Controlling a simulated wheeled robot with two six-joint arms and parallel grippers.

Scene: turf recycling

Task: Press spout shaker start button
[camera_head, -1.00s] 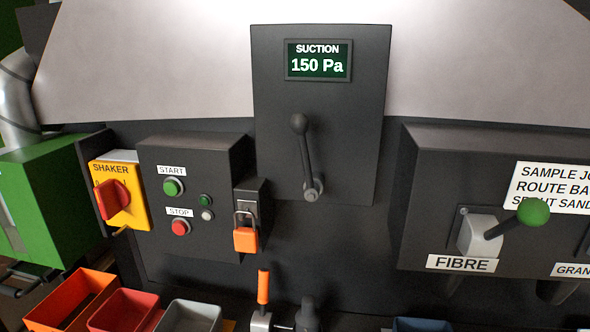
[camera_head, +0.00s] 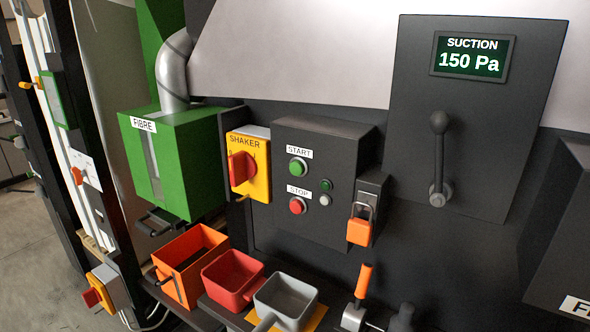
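The green START button (camera_head: 298,167) sits on the dark control box (camera_head: 340,145) near the middle of the head view, under a white START label. The red STOP button (camera_head: 297,206) is below it, with a small dark green lamp (camera_head: 326,185) and a small pale one (camera_head: 324,200) to the right. The yellow SHAKER switch (camera_head: 258,183) with a red rotary handle (camera_head: 241,168) is just left of the box. The START button is unobstructed. Neither of my grippers shows in the view.
An orange padlock (camera_head: 360,231) hangs right of the box. Below are an orange bin (camera_head: 190,248), a red scoop (camera_head: 232,272) and a grey scoop (camera_head: 287,293). A green FIBRE box (camera_head: 190,170) stands left. The suction panel (camera_head: 480,130) reads 150 Pa.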

